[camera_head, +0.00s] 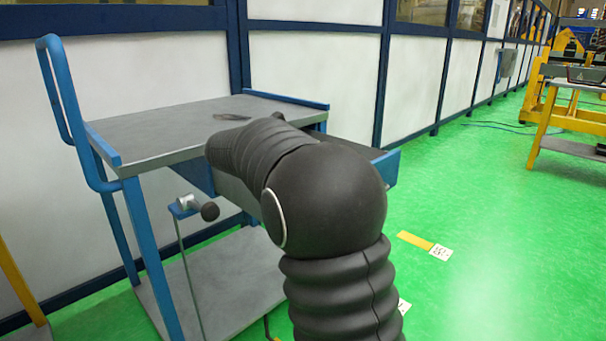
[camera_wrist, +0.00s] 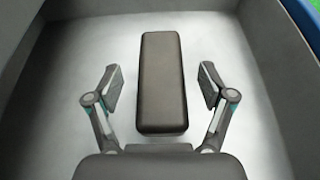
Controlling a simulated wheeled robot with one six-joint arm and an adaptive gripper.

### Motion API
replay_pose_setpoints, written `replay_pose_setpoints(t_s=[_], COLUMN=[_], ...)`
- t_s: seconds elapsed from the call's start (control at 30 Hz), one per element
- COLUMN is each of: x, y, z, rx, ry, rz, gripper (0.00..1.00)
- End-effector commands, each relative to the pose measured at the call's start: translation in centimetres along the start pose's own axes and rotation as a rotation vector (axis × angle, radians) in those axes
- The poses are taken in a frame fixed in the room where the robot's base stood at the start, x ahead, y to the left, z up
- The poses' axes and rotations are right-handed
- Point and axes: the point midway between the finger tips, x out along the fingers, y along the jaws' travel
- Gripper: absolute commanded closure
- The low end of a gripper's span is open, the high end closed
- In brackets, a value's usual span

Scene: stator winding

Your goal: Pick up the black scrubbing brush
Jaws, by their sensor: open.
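The black scrubbing brush (camera_wrist: 162,80) shows in the wrist view as a dark, rounded oblong block lying on the light grey floor of a drawer or tray. My gripper (camera_wrist: 155,88) is open, with one finger to the left of the brush and one to the right. A gap shows between each fingertip and the brush. The near end of the brush lies close to the gripper's palm. In the head view my arm covers the gripper and the brush.
Grey walls (camera_wrist: 268,60) enclose the brush on the left and right. In the head view a blue-framed cart (camera_head: 150,125) stands by the wall, with an open drawer (camera_head: 388,168) at its right, partly behind my arm. A small dark item (camera_head: 232,117) lies on the cart top.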

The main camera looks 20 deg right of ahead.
Motion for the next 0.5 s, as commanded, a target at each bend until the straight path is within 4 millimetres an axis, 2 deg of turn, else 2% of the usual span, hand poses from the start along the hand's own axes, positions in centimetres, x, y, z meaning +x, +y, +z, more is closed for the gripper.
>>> replay_pose_setpoints(t_s=[0.1,0.17,0.4,0.47,0.5], x=[1.8,2.3,2.5,2.5,2.5], y=[-0.2,-0.1,-0.1,-0.1,-0.1], z=[0.0,0.0,0.0,0.0,0.0], rx=[0.0,0.0,0.0,0.0,0.0], ry=[0.001,0.001,0.001,0.001,0.0], rz=[-0.002,-0.001,0.0,0.0,0.0], gripper=[0.19,0.19,0.19,0.31,0.41])
